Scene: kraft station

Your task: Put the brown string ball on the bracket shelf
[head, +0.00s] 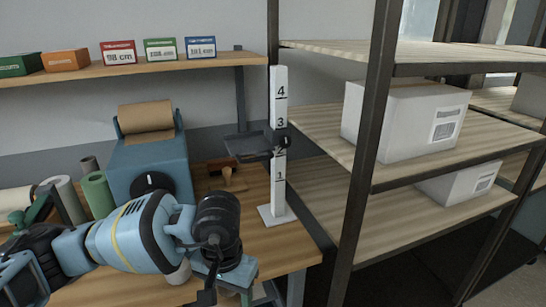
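I cannot make out a brown string ball in the head view. A small dark bracket shelf (250,146) is fixed to a white upright post (279,95) marked 1 to 4, at about mark 2 to 3. The visible part of its top looks empty. My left arm comes in from the lower left, and its gripper (222,275) points down near the table's front edge, below and in front of the bracket shelf. The wrist hides its fingers, so I cannot tell what is between them. My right gripper is not in view.
A blue dispenser with a brown paper roll (147,117), a green roll (98,192) and a wooden stamp (228,177) stand on the wooden table (285,247). Small boxes line the wall shelf (215,66). A rack with white cartons (405,122) stands at right.

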